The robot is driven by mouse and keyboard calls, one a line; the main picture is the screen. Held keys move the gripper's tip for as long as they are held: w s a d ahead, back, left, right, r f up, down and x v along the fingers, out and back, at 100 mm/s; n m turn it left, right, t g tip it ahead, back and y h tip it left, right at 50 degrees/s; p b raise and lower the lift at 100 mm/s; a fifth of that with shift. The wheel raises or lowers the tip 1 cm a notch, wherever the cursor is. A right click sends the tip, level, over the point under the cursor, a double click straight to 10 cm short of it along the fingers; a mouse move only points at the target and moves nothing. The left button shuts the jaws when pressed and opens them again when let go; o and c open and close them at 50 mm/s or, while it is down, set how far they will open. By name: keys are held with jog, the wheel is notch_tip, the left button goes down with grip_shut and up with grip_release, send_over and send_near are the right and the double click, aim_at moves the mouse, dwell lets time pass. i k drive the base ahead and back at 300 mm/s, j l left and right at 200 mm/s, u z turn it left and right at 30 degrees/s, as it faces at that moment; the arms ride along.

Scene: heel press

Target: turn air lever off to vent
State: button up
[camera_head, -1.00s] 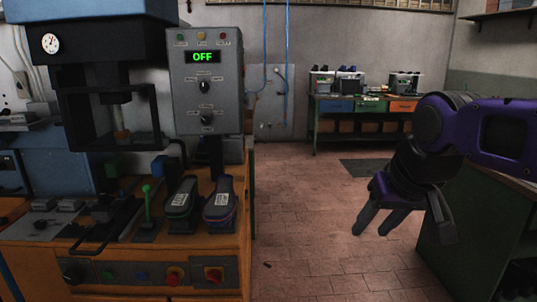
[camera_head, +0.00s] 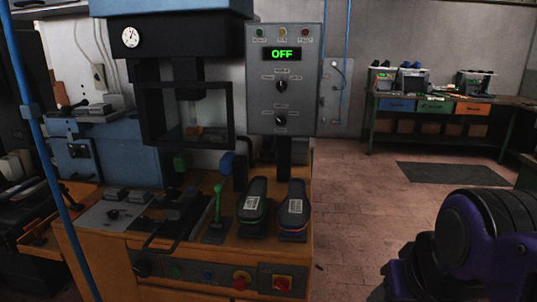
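A small lever-like fitting (camera_head: 338,82) is on the grey wall panel (camera_head: 327,122) at the back, beside the blue air hoses. It is too small to tell how its handle is set. A green-handled lever (camera_head: 218,202) stands upright on the orange press bench. I cannot tell from its look which of these is the air lever. My purple and black arm is at the lower right. My gripper is out of the frame, well to the right of the bench.
The press (camera_head: 200,55) stands at the left on its orange bench (camera_head: 110,262). Its control box (camera_head: 285,105) reads OFF. Two shoes (camera_head: 254,207) stand on the bench front. The tiled floor (camera_head: 360,205) to the right is free. A workbench (camera_head: 440,103) stands behind.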

aim_at(62, 186)
jog(key=u, duration=1.8)
jog(key=i+j+u, duration=0.25)
jog(key=i, duration=0.15)
jog(key=i+j+u, duration=0.3)
jog(key=i, duration=0.15)
jog(key=i+u, duration=0.25)
jog(key=i, duration=0.15)
jog(key=i+j+z, duration=0.1)
jog(key=i+z, duration=0.25)
jog(key=i+j+z, duration=0.25)
jog(key=i+z, duration=0.15)
jog(key=i+j+z, duration=0.2)
jog(key=z, duration=0.2)
jog(key=i+j+z, duration=0.35)
